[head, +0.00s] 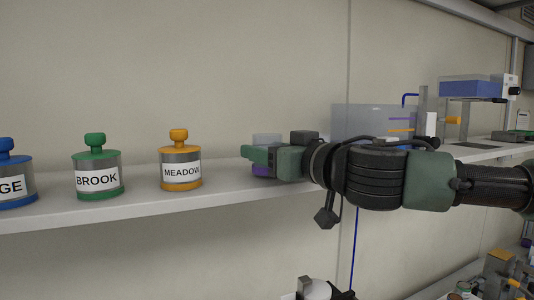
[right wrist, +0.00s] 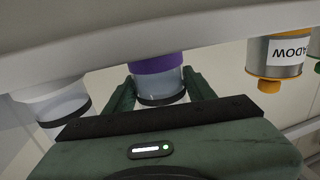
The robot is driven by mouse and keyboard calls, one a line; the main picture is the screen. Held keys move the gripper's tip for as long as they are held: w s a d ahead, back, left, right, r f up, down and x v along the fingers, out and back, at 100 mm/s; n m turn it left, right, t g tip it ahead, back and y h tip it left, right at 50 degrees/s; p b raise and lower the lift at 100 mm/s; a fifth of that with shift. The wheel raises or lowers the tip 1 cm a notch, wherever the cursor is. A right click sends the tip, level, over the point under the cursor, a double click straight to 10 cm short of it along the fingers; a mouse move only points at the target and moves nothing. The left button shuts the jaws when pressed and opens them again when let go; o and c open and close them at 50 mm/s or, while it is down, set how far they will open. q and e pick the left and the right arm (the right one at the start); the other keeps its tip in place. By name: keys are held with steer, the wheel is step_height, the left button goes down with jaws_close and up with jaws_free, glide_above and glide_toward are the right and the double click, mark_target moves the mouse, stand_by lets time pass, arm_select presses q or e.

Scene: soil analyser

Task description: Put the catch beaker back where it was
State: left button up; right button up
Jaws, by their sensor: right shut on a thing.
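A clear beaker with a purple band and a dark rim (right wrist: 160,82) is between the fingers of my right gripper (right wrist: 158,92) in the right wrist view, which shows the scene upside down. The gripper is shut on it. In the head view the right gripper (head: 262,155) reaches in from the right at shelf level, and the beaker (head: 264,171) shows partly behind its fingers. The purple end is at the shelf surface; I cannot tell whether it touches. My left gripper is not in view.
Blue, green (head: 97,176) and orange (head: 181,163) labelled jars stand on the shelf (head: 130,207) left of the gripper; MEADOW is nearest. Another pale beaker (right wrist: 62,108) stands close on the other side. A clear box (head: 365,120) and a stand with a blue tank (head: 470,88) are further right.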

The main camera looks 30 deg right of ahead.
steer(key=shift+w+d+f, duration=0.1)
steer(key=shift+w+f, duration=0.05)
steer(key=shift+f, duration=0.15)
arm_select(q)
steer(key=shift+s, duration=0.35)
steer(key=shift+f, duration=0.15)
arm_select(e)
steer(key=o, duration=1.4)
steer(key=shift+c, duration=0.2)
steer(key=shift+o, duration=0.9)
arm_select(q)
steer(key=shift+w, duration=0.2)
arm_select(e)
steer(key=shift+r, duration=0.1)
